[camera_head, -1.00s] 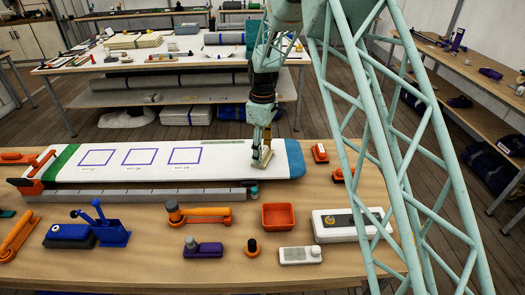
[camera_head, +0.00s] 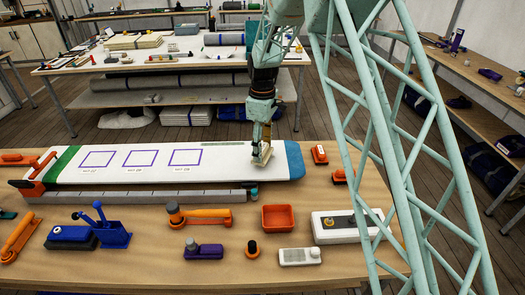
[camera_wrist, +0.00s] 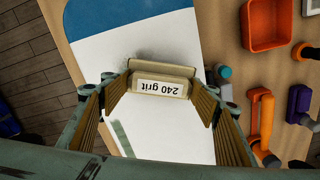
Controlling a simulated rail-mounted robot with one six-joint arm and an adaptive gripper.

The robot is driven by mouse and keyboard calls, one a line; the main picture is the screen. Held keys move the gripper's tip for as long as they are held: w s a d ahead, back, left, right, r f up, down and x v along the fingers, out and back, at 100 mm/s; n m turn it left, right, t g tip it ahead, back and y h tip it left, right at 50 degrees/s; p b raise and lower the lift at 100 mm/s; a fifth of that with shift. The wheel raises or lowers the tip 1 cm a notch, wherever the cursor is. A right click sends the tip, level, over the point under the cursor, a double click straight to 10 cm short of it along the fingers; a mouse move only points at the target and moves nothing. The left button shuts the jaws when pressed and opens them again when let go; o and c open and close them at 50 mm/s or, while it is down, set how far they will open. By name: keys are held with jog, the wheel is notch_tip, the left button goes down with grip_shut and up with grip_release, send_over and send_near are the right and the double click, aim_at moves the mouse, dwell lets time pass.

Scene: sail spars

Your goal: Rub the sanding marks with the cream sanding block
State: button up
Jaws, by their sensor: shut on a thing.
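The cream sanding block (camera_head: 263,154), labelled "240 grit", is between the fingers of my gripper (camera_head: 260,142). In the wrist view the block (camera_wrist: 160,82) is gripped from both sides, its label upside down. It sits at or just above the white board (camera_head: 195,176), near the blue end; contact cannot be told. A short grey-green sanding mark (camera_head: 233,143) lies on the board just left of the block, and a grey-green streak (camera_wrist: 122,138) also shows in the wrist view. My gripper partly hides the board there.
Several purple outlined squares (camera_head: 147,158) lie along the board's left part. An orange tray (camera_head: 277,217), an orange-handled tool (camera_head: 205,217) and a white case (camera_head: 340,228) stand in front on the table. Orange clamps (camera_head: 320,154) sit right of the board.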

jog(key=shift+r+p, duration=0.45)
jog(key=shift+r, duration=0.8)
jog(key=shift+r, duration=0.1)
